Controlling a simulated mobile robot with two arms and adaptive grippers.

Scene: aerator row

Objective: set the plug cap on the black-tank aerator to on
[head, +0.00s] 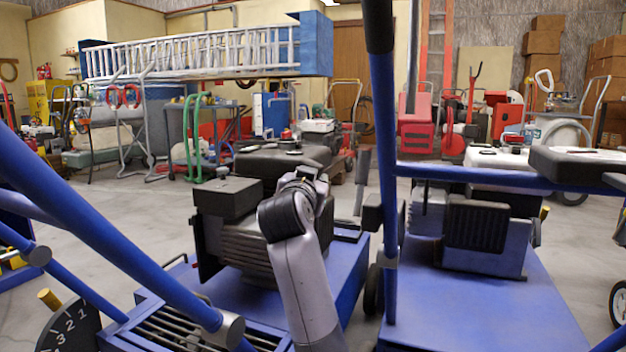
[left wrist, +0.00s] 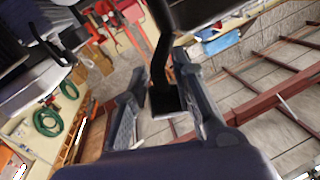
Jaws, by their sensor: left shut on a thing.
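The black-tank aerator (head: 275,160) is the left of two blue machines in the head view, with a dark engine block and black tank. My left arm reaches up in front of its engine, and its wrist hides the gripper's fingertips there. In the left wrist view my left gripper (left wrist: 166,108) has its two fingers on either side of a black piece (left wrist: 166,98) with a bent black stem running up out of the picture. It looks like the plug cap, and the fingers are shut on it. Whether it sits on the plug cannot be seen. My right gripper is not in view.
A blue handle bar (head: 382,190) stands upright between the machines, and another blue bar (head: 110,235) slants across the left. A second aerator (head: 480,290) stands close at the right. Open concrete floor (head: 120,220) lies at the left.

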